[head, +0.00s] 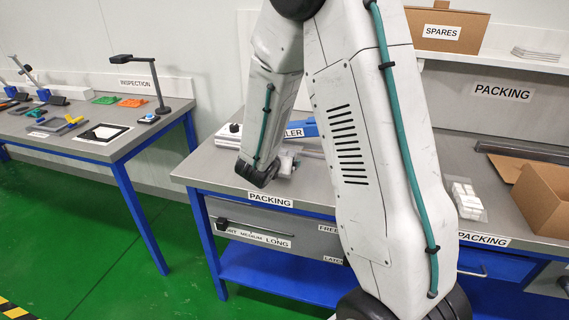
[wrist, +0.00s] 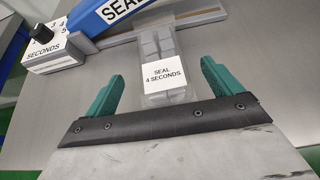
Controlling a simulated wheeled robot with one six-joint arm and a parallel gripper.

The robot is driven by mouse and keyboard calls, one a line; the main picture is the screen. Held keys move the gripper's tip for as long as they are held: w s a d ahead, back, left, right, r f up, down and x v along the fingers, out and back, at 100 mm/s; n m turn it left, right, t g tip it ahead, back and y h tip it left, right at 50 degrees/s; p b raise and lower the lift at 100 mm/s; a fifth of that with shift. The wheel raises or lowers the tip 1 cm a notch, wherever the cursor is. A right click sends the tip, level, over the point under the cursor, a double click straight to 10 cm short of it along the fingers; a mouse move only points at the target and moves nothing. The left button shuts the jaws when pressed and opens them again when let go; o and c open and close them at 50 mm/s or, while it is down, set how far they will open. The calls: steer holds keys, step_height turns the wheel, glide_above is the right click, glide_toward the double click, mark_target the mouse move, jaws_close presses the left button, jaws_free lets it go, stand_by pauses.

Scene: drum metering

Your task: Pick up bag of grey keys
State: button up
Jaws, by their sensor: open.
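The clear bag of grey keys (wrist: 158,45) lies on the grey bench in the wrist view, with a white label reading "SEAL 4 SECONDS" (wrist: 163,75) on its near part. Its far end reaches the metal strip of the sealer (wrist: 105,17). My gripper (wrist: 163,71) is open, with one green finger on each side of the bag's near end. Gaps show between the fingers and the bag. In the head view my arm hides much of this spot, and the bag cannot be made out clearly there.
The sealer's dial box (wrist: 55,48), marked in seconds, stands left of the bag. In the head view, an open cardboard box (head: 545,200) and a pack of white pieces (head: 466,198) are on the right of the packing bench. The inspection table (head: 95,150) stands apart at left.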

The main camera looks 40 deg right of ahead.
steer(key=x, duration=0.4)
steer(key=shift+w+d, duration=0.2)
steer(key=shift+d, duration=0.15)
steer(key=c, duration=1.2)
steer(key=shift+r, duration=0.1)
steer(key=shift+c, duration=0.2)
